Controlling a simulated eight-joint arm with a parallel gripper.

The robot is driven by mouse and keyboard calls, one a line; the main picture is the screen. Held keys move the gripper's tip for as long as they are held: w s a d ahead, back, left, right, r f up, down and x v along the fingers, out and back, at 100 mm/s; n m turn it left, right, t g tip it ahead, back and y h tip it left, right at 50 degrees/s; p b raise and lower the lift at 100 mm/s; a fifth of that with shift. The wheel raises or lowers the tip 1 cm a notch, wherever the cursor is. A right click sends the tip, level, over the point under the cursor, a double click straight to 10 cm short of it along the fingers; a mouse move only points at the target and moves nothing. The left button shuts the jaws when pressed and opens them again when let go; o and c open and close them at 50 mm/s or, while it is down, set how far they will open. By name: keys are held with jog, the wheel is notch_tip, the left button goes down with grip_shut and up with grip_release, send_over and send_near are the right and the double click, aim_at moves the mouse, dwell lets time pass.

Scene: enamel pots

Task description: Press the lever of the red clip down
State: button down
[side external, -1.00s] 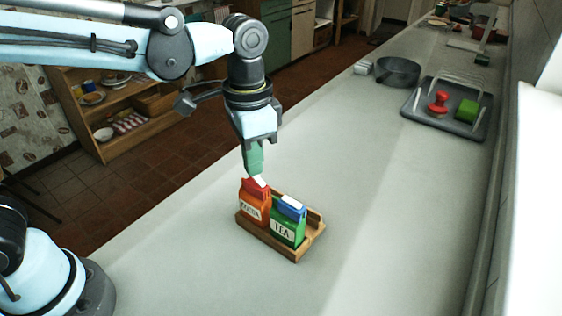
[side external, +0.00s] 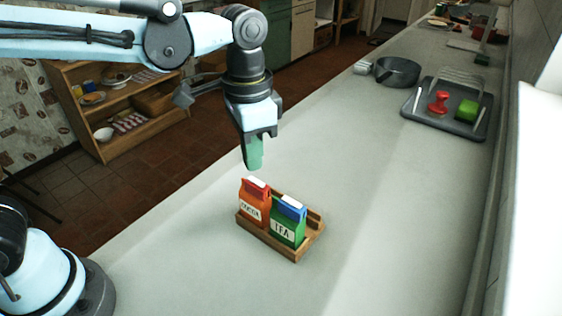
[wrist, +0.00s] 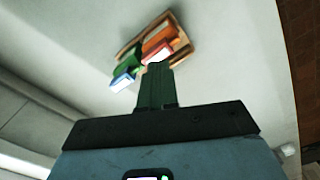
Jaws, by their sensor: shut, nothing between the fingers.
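The red clip (side external: 256,188) sits across the top of the orange cocoa bag (side external: 254,207). Its white lever (side external: 258,182) shows on top and looks close to flat against the clip. My gripper (side external: 253,166) is shut and empty, pointing down, a little above the red clip and apart from it. In the wrist view my green fingers (wrist: 157,68) overlap the near edge of the clip's white part (wrist: 158,54), so part of it is hidden. The orange bag (wrist: 160,35) is behind it.
A green tea bag (side external: 286,230) with a blue clip (side external: 292,207) stands right beside the cocoa bag. Both are in a wooden holder (side external: 298,254). The grey counter around is clear. A dark pan (side external: 398,72) and a grey tray (side external: 440,124) are farther back.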

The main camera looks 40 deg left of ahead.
aim_at(254, 180)
jog(key=shift+r, duration=2.65)
jog(key=s+a+f+n+t, duration=0.2)
jog(key=a+f+n+t, duration=0.1)
jog(key=a, duration=0.4)
jog(key=s+a+f+n+t, duration=0.2)
jog(key=a+f+n+t, duration=0.1)
jog(key=a, duration=0.4)
jog(key=shift+s+f+t, duration=0.3)
jog(key=shift+f+t, duration=0.3)
jog(key=shift+f, duration=0.1)
